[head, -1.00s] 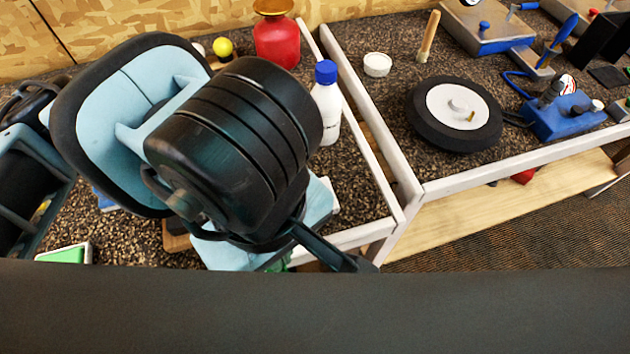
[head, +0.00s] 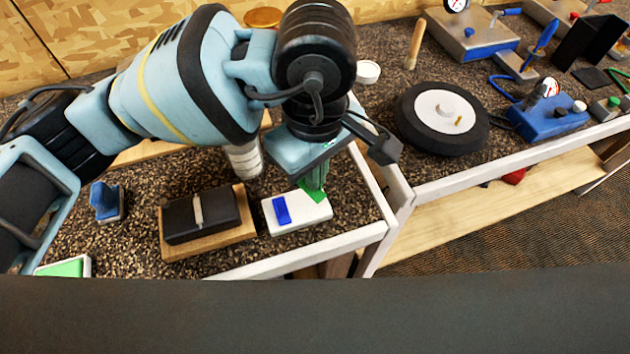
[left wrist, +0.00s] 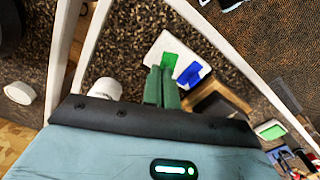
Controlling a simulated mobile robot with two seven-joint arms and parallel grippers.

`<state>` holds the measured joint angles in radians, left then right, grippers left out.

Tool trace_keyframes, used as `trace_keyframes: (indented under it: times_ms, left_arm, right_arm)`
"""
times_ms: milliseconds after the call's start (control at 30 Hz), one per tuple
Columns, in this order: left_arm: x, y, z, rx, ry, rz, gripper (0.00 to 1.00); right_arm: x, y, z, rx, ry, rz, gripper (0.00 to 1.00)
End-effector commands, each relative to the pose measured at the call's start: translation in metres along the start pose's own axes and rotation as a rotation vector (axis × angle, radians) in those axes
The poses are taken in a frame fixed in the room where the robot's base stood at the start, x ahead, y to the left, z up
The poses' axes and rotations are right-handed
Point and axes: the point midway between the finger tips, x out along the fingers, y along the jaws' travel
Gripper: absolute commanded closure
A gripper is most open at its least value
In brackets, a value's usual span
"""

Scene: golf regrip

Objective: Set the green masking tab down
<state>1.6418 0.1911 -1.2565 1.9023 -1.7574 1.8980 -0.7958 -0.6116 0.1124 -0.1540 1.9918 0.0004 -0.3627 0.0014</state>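The green masking tab (head: 311,191) is at the tips of my left gripper (head: 316,180), over the right part of a small white block (head: 300,220). A blue tab (head: 281,210) lies on the left part of that block. In the left wrist view the green tab (left wrist: 169,61) shows just beyond the dark green fingers (left wrist: 162,72), which are close together and look shut on it. The white block (left wrist: 182,45) and blue tab (left wrist: 188,74) show there too. I cannot tell whether the green tab touches the block. My right gripper is not in view.
A black block on a wooden base (head: 205,222) stands left of the white block. A white-rimmed tray with green inside (head: 66,267) sits at the lower left. A white bottle (head: 244,160) stands close behind my gripper. A white rail (head: 330,248) edges the bench.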

Motion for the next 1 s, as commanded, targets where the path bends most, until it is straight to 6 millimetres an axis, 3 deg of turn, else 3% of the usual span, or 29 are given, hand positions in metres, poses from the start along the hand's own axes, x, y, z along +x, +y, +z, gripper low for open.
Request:
trace_keyframes:
  times_ms: [200, 667, 833, 1000]
  left_arm:
    - [0.029, -0.002, 0.001, 0.002, -0.001, -0.004, 1.0]
    - [0.037, -0.002, 0.002, 0.003, -0.002, -0.004, 1.0]
    - [0.036, -0.002, 0.001, 0.002, -0.001, -0.003, 0.79]
    - [0.035, -0.002, 0.001, 0.002, -0.001, -0.003, 0.78]
  right_arm:
    - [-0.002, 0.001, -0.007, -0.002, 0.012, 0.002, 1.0]
    - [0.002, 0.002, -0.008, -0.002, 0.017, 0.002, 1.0]
    - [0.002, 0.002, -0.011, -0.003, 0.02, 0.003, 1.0]
    - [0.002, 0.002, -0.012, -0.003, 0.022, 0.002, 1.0]
